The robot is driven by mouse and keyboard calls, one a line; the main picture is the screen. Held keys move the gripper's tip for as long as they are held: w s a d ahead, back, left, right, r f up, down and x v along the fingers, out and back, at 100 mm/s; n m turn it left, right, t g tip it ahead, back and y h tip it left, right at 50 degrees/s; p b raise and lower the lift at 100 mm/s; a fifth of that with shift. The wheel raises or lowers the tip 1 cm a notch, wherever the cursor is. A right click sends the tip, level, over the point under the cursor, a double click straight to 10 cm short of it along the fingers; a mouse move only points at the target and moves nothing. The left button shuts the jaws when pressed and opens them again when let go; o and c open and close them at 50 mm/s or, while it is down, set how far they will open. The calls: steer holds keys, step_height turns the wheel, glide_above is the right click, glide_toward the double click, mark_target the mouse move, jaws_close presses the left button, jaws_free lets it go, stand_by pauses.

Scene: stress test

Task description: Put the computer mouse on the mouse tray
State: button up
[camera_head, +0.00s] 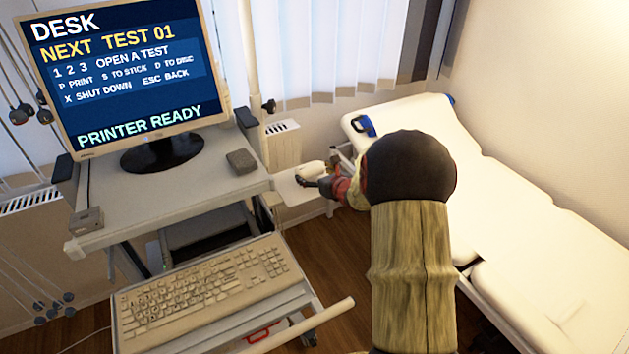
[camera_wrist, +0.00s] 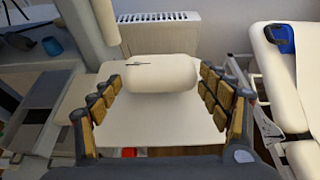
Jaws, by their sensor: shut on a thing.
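The computer mouse (camera_wrist: 160,73) is cream-white and rounded, and sits between my fingertips. In the head view the mouse (camera_head: 311,168) shows as a small pale shape at the far end of my arm. My gripper (camera_wrist: 160,82) is shut on the mouse, with a finger at each side; in the head view my gripper (camera_head: 325,179) is partly hidden by my arm. The mouse tray (camera_wrist: 155,128) is a flat white plate below the mouse; it also shows in the head view (camera_head: 296,193). I cannot tell whether the mouse touches the tray.
The desk cart with its monitor (camera_head: 130,70), a small grey box (camera_head: 241,161) and a keyboard (camera_head: 208,290) stands left of the tray. A cream couch (camera_head: 510,200) stands to the right. A radiator (camera_wrist: 160,34) is behind the tray.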

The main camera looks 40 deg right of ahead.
steer(key=shift+f, duration=1)
steer(key=shift+f+b, duration=0.2)
steer(key=shift+b, duration=0.1)
steer(key=o, duration=1.2)
steer(key=shift+r, duration=0.1)
